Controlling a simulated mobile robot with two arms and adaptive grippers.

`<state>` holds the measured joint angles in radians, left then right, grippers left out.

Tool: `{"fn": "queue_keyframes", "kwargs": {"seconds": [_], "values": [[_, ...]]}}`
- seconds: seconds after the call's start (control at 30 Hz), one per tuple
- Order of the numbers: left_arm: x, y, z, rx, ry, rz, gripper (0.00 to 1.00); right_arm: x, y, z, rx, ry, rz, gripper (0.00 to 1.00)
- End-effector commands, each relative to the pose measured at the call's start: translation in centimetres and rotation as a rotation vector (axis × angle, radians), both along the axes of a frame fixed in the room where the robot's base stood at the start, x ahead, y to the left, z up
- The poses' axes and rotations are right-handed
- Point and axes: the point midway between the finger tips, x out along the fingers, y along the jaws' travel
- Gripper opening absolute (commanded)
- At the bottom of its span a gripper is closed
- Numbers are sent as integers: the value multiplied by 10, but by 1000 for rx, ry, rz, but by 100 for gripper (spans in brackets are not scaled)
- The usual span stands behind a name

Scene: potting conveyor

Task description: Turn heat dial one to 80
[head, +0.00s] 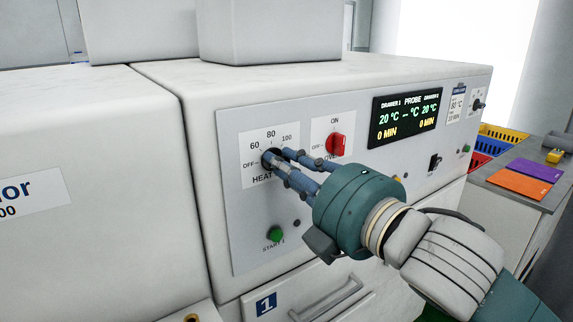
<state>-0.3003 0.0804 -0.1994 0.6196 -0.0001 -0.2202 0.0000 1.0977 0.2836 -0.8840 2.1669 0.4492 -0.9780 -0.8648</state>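Heat dial one (272,153) is a small dark knob on the left of the light grey panel. Its printed scale reads OFF, 60, 80 and 100, with a partly covered HEAT label below. My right gripper (276,156) comes in from the right, its blue-grey fingers at the dial, one toward its upper right and one across its lower front. The fingers hide most of the knob, so its pointer cannot be read, and I cannot tell whether they press on it. My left gripper is not in view.
Right of the dial is a red oven switch (337,145). A display (406,117) reads 20 °C for both drawers and 0 MIN. A green start button (276,234) sits below the dial. A drawer handle (328,297) is lower down. Coloured bins (505,134) stand at right.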

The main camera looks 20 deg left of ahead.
Motion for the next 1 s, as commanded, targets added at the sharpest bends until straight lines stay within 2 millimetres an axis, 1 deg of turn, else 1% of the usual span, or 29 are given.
{"fn": "queue_keyframes", "kwargs": {"seconds": [0.27,0.47,0.67,1.0], "values": [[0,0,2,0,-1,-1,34,0,0,0,10,15,0,0],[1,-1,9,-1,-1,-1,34,0,0,1,57,77,0,0],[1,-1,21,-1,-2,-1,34,1,0,1,150,199,1,0],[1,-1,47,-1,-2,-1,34,2,-1,1,348,454,0,0]]}}
